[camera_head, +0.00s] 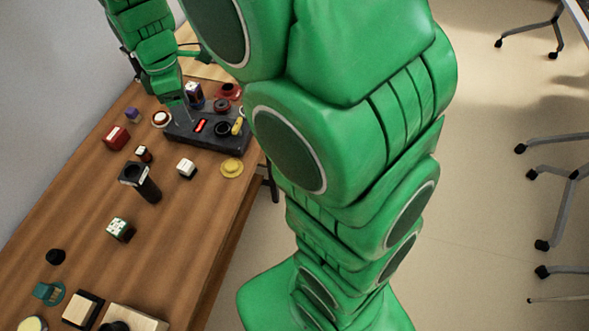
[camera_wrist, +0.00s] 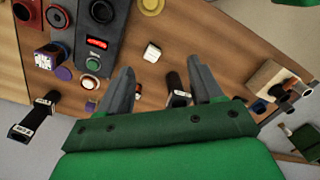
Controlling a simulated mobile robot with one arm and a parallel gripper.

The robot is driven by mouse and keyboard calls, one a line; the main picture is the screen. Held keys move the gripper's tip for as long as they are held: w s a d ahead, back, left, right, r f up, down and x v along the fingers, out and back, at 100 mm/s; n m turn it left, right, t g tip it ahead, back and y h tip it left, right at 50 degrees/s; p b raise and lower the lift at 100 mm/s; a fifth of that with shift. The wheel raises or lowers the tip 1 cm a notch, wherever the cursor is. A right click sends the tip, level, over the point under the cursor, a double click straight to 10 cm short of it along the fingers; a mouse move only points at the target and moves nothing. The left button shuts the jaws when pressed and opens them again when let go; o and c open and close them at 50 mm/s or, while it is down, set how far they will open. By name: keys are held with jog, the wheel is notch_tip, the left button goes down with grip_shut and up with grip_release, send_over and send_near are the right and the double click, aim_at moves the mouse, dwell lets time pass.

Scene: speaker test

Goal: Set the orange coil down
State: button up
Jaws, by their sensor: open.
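My gripper (camera_head: 184,108) reaches down at the far end of the wooden table, by a dark tester box (camera_head: 177,133) with a lit red display. In the wrist view my gripper (camera_wrist: 159,68) is open, with nothing held between its fingers. A small round piece with an orange-brown middle and pale rim (camera_head: 160,118) lies beside the box; it may be the orange coil, but it is too small to be sure. It seems to show in the wrist view (camera_wrist: 90,83), left of the fingers and apart from them. My arm hides part of the table's right side.
A white block (camera_head: 187,168), a yellow disc (camera_head: 232,168) and a black cylinder (camera_head: 146,187) stand near the box. Several small parts crowd the near end.

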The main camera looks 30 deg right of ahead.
jog(key=s+d+r+m, duration=0.1)
jog(key=s+d+m, duration=0.3)
jog(key=s, duration=0.5)
jog(key=s+d+r+m, duration=0.1)
jog(key=s+d+m, duration=0.3)
jog(key=s, duration=0.6)
jog(key=s+d+r+m+g, duration=0.1)
jog(key=s+d+m, duration=0.3)
jog(key=s+m, duration=0.4)
jog(key=shift+s+r, duration=0.45)
jog(key=shift+s, duration=0.2)
